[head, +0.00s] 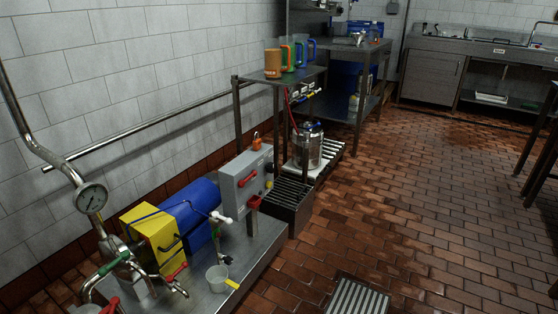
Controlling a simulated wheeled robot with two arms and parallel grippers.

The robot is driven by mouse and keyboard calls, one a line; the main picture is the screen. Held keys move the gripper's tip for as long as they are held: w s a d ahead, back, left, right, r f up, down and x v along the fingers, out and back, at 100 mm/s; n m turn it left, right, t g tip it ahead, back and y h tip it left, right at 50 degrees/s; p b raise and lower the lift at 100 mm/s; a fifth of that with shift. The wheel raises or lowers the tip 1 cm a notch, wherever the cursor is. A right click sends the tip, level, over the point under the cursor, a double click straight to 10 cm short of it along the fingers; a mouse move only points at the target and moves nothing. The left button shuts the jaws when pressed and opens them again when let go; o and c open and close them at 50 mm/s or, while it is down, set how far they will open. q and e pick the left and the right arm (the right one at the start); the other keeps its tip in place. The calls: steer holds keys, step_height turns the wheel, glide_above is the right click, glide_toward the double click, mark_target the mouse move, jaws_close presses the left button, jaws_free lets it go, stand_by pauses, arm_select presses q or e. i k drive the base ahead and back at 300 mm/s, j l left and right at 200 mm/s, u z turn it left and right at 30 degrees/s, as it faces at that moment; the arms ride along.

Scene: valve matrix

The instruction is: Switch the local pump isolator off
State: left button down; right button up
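A grey box (244,191) stands at the right end of the metal bench, beside the blue motor. A red handle (248,178) on its front face lies close to sideways, slightly slanted; it looks like the isolator's handle, but I cannot read any markings. A second red part (254,202) sits low at the box's right edge. A small orange item (257,141), perhaps a padlock, is on top near the back. Neither of my grippers is in view.
The blue motor (190,212) and yellow guard (151,236) stand left of the box. The tiled floor (410,205) is clear, with a drain grate (358,298).

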mark_target(242, 183)
steer(key=i+l, duration=0.25)
steer(key=i, duration=0.25)
steer(key=i+l+z, duration=0.1)
steer(key=i+l, duration=0.2)
steer(key=i, duration=0.15)
steer(key=i+l, duration=0.2)
steer(key=i, duration=0.3)
steer(key=l+z, duration=0.05)
